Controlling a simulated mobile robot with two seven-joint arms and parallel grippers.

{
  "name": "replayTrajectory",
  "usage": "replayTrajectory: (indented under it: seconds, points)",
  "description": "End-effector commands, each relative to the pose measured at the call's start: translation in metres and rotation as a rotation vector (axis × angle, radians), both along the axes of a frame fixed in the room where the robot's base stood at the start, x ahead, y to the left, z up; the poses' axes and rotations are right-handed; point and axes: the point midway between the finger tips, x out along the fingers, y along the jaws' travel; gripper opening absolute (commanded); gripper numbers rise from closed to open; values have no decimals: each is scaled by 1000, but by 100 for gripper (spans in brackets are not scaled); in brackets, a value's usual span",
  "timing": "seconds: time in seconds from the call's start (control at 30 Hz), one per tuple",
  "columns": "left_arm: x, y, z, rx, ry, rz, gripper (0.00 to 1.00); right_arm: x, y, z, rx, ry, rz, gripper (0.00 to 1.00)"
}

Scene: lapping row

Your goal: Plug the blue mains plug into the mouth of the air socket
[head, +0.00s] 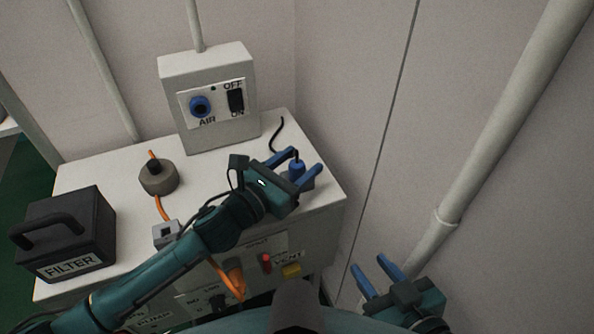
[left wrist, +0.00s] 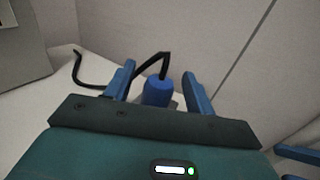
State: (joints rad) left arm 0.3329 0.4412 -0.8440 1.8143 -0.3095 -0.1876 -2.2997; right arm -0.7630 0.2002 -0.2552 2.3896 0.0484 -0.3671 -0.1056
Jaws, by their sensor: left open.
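The blue mains plug (head: 297,167) stands on the white cabinet top near its right corner, with a black cord rising from it. In the left wrist view the plug (left wrist: 158,91) sits between the fingers, with gaps visible at both sides. My left gripper (head: 299,161) is open around the plug. The air socket (head: 200,106) is a blue ring with a dark mouth on the white box at the back, beside the label AIR. My right gripper (head: 372,270) is open and empty at the lower right, away from the cabinet. The plug's lower end is hidden.
A black FILTER box (head: 66,235) with a handle stands at the left of the cabinet top (head: 110,172). A grey round piece (head: 158,178) with an orange cord lies mid-top. The switch (head: 236,100) is right of the socket. Walls and a pipe (head: 480,150) bound the right side.

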Motion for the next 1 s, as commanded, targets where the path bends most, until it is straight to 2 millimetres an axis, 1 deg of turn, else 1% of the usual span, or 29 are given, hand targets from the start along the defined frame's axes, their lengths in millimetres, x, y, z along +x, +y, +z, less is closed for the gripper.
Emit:
replayTrajectory:
  seconds: [0.2, 0.77, 0.8, 1.0]
  points:
    - [0, 0, 0, 0, 1, 0, 54, 3, 1, 2, 0, -9, 2, 36]
    - [0, 0, 0, 0, 1, 0, 8, 2, 1, 2, 0, -7, 4, 36]
    - [0, 0, 0, -1, 1, 0, 6, 2, 1, 2, 0, -6, 4, 36]
    - [0, 0, 1, -1, 1, 0, 6, 0, 1, 1, 0, 0, 4, 36]
